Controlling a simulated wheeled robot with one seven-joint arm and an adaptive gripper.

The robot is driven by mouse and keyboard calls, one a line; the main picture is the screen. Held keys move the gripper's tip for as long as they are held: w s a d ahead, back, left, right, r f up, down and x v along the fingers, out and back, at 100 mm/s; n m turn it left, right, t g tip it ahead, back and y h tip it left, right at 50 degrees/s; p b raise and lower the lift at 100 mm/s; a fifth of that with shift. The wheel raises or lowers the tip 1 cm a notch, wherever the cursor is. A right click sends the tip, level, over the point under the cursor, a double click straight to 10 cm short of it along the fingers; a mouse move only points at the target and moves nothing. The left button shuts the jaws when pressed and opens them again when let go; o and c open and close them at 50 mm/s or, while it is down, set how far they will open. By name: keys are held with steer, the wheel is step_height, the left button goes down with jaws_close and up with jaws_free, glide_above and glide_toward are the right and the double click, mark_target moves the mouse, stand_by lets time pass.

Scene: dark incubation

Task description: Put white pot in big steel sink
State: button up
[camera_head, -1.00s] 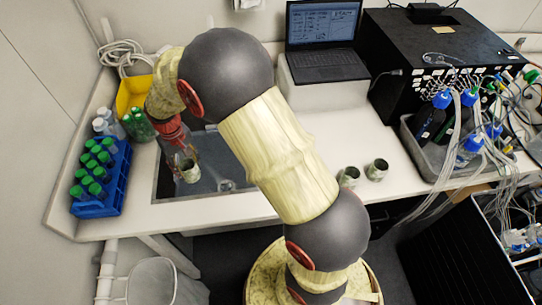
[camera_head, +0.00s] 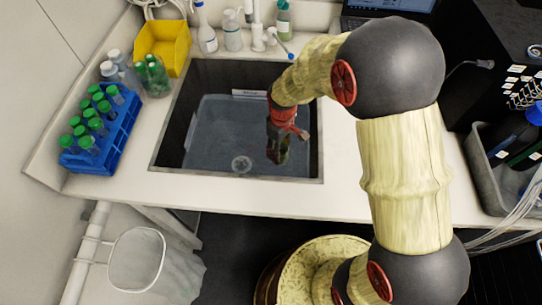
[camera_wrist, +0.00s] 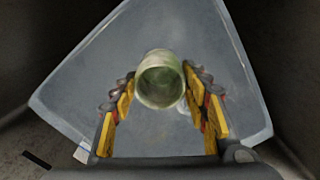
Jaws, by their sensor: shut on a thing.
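The white pot (camera_wrist: 160,80), pale with greenish stains, is between the yellow-padded fingers of my gripper (camera_wrist: 162,94) in the wrist view. I see its round open mouth. My gripper (camera_head: 277,150) is shut on it and points down over the right part of the big steel sink (camera_head: 210,130) in the head view. The pot itself is mostly hidden or dark there. The wrist view shows the grey sink floor (camera_wrist: 100,60) behind the pot. I cannot tell whether the pot touches the floor.
The sink's round drain (camera_head: 241,164) is near its front edge. Left of the sink stand a blue rack (camera_head: 98,142) of green-capped tubes, green-capped bottles (camera_head: 152,78) and a yellow bin (camera_head: 163,42). Several bottles (camera_head: 233,32) stand behind the sink. A grey tray (camera_head: 490,165) is at the right.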

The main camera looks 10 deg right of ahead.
step_height(320, 180, down, 8)
steer(key=b, duration=0.2)
steer(key=shift+b, duration=0.35)
steer(key=o, duration=1.3)
steer(key=shift+f, duration=0.15)
